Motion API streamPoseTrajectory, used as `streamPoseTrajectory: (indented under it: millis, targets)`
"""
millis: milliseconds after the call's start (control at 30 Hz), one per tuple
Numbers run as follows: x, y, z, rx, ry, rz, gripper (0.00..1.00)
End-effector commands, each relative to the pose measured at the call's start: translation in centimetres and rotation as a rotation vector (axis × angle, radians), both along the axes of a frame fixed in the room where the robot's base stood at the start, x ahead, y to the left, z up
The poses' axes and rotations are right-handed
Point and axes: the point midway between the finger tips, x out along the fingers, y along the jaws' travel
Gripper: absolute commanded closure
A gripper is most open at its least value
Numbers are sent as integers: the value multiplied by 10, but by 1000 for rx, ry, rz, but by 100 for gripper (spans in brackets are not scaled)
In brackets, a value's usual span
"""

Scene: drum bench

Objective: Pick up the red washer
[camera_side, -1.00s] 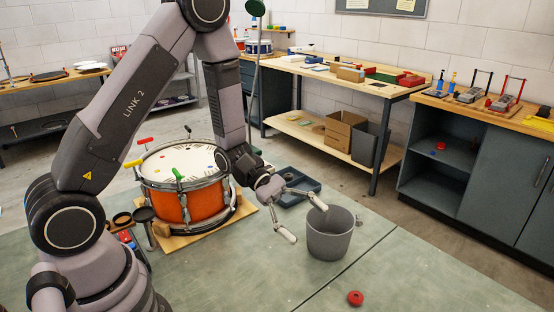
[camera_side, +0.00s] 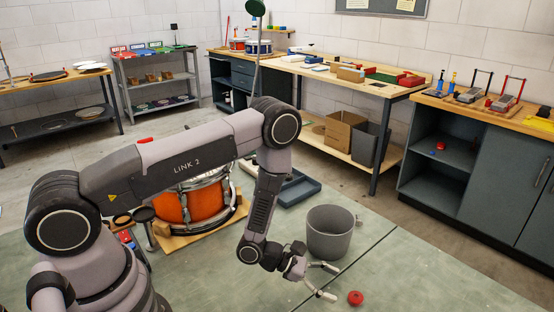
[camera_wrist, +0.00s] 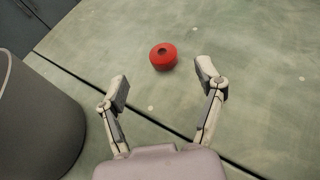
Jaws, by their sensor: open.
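The red washer (camera_side: 355,298) lies flat on the green bench top (camera_side: 420,280) at the lower right of the side view. In the wrist view the washer (camera_wrist: 163,57) shows its central hole and sits ahead of the fingertips, roughly centred between them. My gripper (camera_side: 332,282) is open and empty, low over the bench, just left of the washer in the side view. In the wrist view both fingers of my gripper (camera_wrist: 163,82) are spread wide and apart from the washer.
A grey bucket (camera_side: 330,235) stands close behind my gripper; its wall (camera_wrist: 35,120) fills the left of the wrist view. An orange drum (camera_side: 200,207) is partly hidden behind my arm. A blue-grey tray (camera_side: 290,192) lies behind. A dark seam crosses the bench; the space around the washer is clear.

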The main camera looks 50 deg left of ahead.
Motion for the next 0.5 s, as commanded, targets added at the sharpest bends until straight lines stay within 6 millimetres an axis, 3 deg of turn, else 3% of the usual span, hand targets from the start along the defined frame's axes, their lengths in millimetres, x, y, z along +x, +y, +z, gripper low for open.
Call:
streamPoseTrajectory:
  millis: [500]
  targets:
    - [29,-42,-26,0,-1,-1,31]
